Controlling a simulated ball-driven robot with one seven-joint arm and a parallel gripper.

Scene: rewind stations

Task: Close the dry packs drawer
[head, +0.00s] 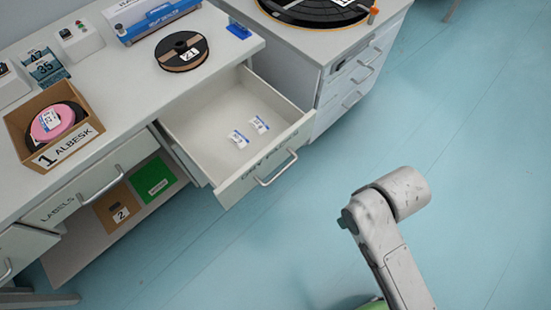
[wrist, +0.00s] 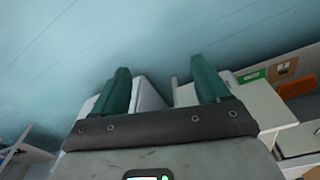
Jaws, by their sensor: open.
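The dry packs drawer (head: 235,190) is pulled well out of the white bench in the head view. Dark lettering on its front is hard to read, and a bar handle (head: 276,168) crosses the front. Two small white packs with blue marks (head: 238,139) (head: 259,124) lie inside. My gripper (wrist: 160,82) shows in the wrist view with its two green fingers apart and nothing clearly held. Pale surfaces show behind the fingers; I cannot tell which part of the furniture they are. The head view shows my arm right of the drawer, apart from it in the picture.
The labels drawer (head: 85,195) looks shut at the left. A cardboard box (head: 85,135) with a pink reel and a black reel (head: 182,50) stand on the bench. A second cabinet (head: 335,85) stands close right of the open drawer. The blue floor (head: 470,150) is clear.

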